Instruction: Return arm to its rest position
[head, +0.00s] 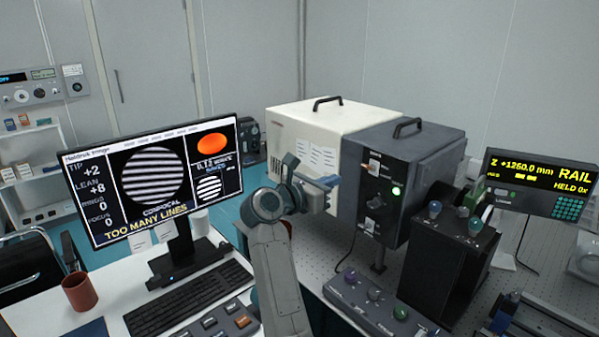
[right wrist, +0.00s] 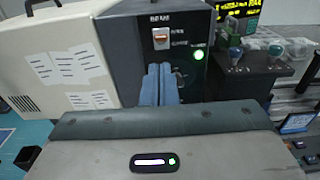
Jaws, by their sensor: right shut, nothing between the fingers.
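My right arm comes up from the bottom middle of the head view, its grey wrist raised in front of the white and dark grey instrument box (head: 397,165). My right gripper (head: 328,180) points toward the front of that box. In the right wrist view its two blue-grey fingers (right wrist: 160,84) are together with nothing between them. I cannot tell the exact gap to the panel. My left gripper is not in view.
A monitor (head: 95,215) reading "TOO MANY LINES" stands left of my arm, with a keyboard (head: 185,300) and a brown mug (head: 79,293). A black unit with knobs (head: 447,255) and a yellow-lettered display (head: 540,183) are at right. A knob box (head: 375,305) sits front centre.

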